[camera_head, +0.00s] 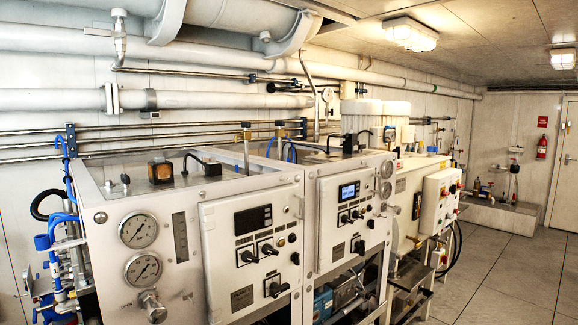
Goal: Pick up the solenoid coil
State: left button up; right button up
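A small squat black block with an amber-brown face (160,172) sits on the flat top of the left white cabinet (245,182). It may be the solenoid coil, but at this size I cannot tell for certain. Just right of it is a black angled connector (208,166) with a short black cable, apart from the block. Neither of my grippers is in view, and nothing in the picture touches the block.
The left cabinet's front carries two round gauges (138,231) and a control panel (252,247). A second cabinet (350,215) stands to the right. Pipes (200,99) run along the wall behind. Blue hoses (58,225) hang at the left. Open floor (500,280) lies at the right.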

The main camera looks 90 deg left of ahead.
aim_at(160, 171)
jog(key=u, duration=2.15)
